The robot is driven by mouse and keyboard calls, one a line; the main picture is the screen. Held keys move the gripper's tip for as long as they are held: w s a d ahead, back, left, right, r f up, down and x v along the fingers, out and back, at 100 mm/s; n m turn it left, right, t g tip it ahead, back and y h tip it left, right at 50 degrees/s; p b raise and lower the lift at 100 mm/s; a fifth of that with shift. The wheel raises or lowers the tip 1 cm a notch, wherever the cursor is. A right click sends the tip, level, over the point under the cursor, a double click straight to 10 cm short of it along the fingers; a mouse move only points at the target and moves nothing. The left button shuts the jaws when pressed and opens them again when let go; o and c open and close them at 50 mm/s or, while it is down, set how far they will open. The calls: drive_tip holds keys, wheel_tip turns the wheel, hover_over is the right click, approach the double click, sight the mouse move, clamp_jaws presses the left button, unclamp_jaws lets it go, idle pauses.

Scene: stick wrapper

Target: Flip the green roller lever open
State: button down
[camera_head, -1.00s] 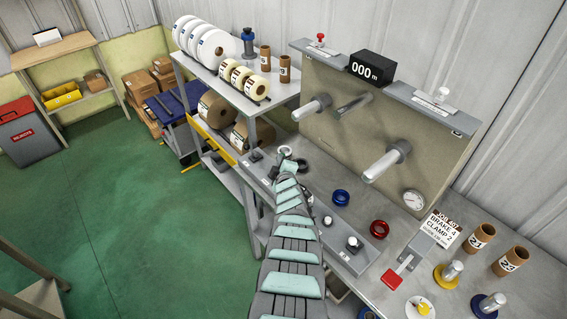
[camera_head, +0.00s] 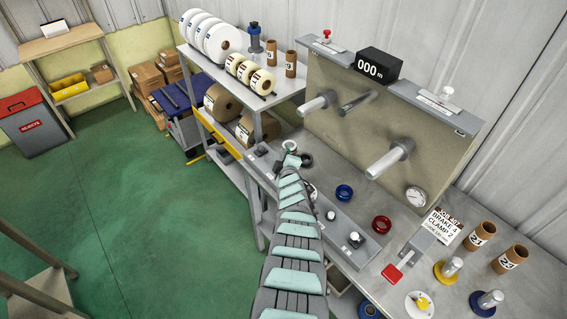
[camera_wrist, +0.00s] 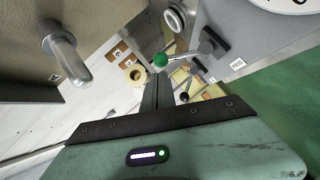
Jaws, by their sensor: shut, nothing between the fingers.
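The green roller lever shows in the wrist view as a green ball knob (camera_wrist: 161,60) on a thin metal rod (camera_wrist: 182,54). In the head view my arm reaches to the back left of the bench, and I cannot make out the green knob there.
A bare metal spindle (camera_wrist: 67,55) sticks out at the left in the wrist view. The head view shows two spindles, one of them the near spindle (camera_head: 391,160), on the upright panel. A blue ring (camera_head: 344,193) and a red ring (camera_head: 382,225) lie on the bench right of my arm.

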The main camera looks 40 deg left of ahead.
drive_tip(key=a+r+p+v, duration=0.1)
drive_tip(key=p+v, duration=1.1)
drive_tip(key=p, duration=0.1)
drive_tip(key=shift+s+a+r+p, duration=0.15)
drive_tip(key=shift+s+a+p, duration=0.05)
drive_tip(key=shift+s+p, duration=0.2)
